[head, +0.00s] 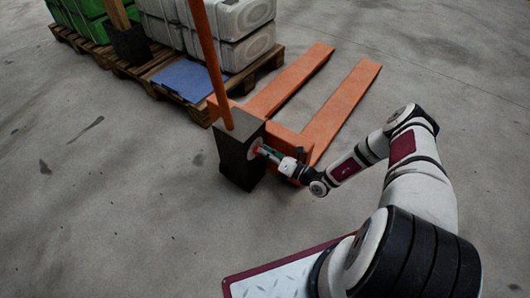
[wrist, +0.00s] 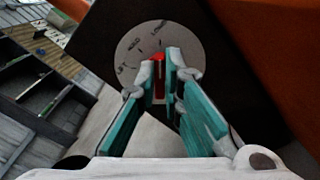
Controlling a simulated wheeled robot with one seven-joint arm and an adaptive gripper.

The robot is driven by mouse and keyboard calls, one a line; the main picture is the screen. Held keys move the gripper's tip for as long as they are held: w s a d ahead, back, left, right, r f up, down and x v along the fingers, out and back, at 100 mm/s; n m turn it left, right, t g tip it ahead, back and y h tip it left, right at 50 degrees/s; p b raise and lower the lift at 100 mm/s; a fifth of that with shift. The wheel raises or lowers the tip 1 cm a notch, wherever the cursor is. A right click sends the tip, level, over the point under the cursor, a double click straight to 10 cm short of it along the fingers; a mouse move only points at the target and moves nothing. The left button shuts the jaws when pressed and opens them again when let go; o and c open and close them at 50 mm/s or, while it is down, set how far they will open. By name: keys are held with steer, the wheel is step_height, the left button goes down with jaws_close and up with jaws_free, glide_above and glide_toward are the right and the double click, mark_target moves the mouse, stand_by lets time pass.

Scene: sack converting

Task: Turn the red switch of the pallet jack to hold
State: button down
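The pallet jack (head: 340,105) is orange, with a dark box (head: 238,165) at the foot of its upright handle. In the wrist view the box face carries a round grey dial (wrist: 135,60) with LIFT, HOLD and LOWER marks. The red switch (wrist: 158,70) stands on the dial, its visible end towards the top of the picture, near the LOWER mark. My gripper (wrist: 160,72) has one finger on each side of the switch and appears closed on it. In the head view my gripper (head: 265,152) reaches the box from the right.
A wooden pallet (head: 165,75) with white containers (head: 240,20), green crates (head: 90,18) and a blue sheet (head: 188,80) stands behind the jack. The orange handle (head: 208,55) rises from the box. The concrete floor (head: 90,210) to the left is clear.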

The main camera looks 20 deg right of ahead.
steer(key=shift+n, duration=0.3)
steer(key=shift+s+a+n+p, duration=0.1)
steer(key=shift+n+p, duration=1.15)
steer(key=shift+n, duration=0.8)
steer(key=shift+s+a+n+p, duration=0.1)
steer(key=shift+n+p, duration=1.15)
steer(key=shift+n, duration=0.8)
steer(key=c, duration=1.7)
jaws_free()
steer(key=v, duration=1.2)
